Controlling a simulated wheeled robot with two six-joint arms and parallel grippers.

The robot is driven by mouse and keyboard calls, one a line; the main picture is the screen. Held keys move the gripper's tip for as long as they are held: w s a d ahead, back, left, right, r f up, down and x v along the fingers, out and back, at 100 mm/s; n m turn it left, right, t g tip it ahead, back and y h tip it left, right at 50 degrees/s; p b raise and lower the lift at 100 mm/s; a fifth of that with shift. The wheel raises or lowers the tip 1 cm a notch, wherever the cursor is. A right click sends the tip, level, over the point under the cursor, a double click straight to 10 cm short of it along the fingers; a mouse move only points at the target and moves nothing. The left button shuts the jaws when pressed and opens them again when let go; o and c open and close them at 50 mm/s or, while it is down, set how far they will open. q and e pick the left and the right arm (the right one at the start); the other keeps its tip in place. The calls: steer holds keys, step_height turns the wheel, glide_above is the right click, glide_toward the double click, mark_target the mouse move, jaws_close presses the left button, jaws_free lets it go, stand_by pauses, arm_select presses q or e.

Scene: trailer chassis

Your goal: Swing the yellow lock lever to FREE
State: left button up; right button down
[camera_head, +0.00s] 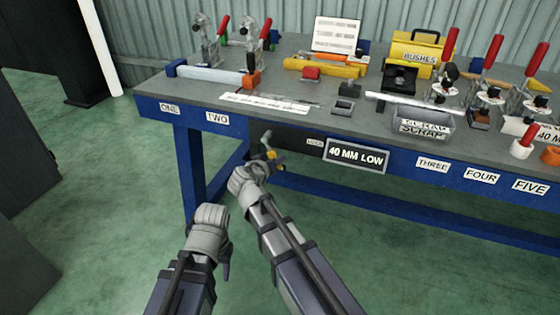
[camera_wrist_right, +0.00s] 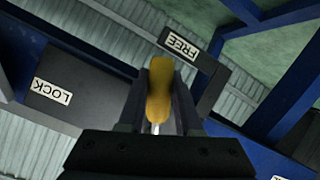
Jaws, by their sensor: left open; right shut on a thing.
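The yellow lock lever (camera_wrist_right: 159,92) stands between the two fingers of my right gripper (camera_wrist_right: 160,112) in the right wrist view. In the head view the yellow lever (camera_head: 276,156) shows just beyond my right gripper (camera_head: 262,168), below the bench's front edge. The right gripper is shut on it. A white FREE label (camera_wrist_right: 181,47) is just above and right of the lever in the wrist view. A LOCK label (camera_wrist_right: 51,92) on a dark plate lies to the left. My left gripper (camera_head: 220,245) hangs open and empty in front of the bench.
The blue-framed bench (camera_head: 160,88) carries clamps, a yellow BUSHES box (camera_head: 415,52) and a scrap bin (camera_head: 423,127). A framed "40 MM LOW" sign (camera_head: 356,156) hangs on its front, right of my right gripper. Green floor (camera_head: 110,210) is clear to the left.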

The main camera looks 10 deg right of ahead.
arm_select(q)
steer(key=shift+f, duration=0.4)
arm_select(e)
steer(key=shift+w+a+f+m+t+y, duration=0.2)
steer(key=shift+w+a+m+y, duration=0.1)
steer(key=shift+a+m, duration=0.15)
steer(key=shift+w+a+f+m+t+y, duration=0.1)
steer(key=shift+w+a+m+t+y, duration=0.1)
steer(key=shift+a+m+y, duration=0.25)
steer(key=c, duration=0.6)
jaws_free()
arm_select(q)
steer(key=shift+r, duration=0.1)
arm_select(e)
steer(key=shift+d+r, duration=0.1)
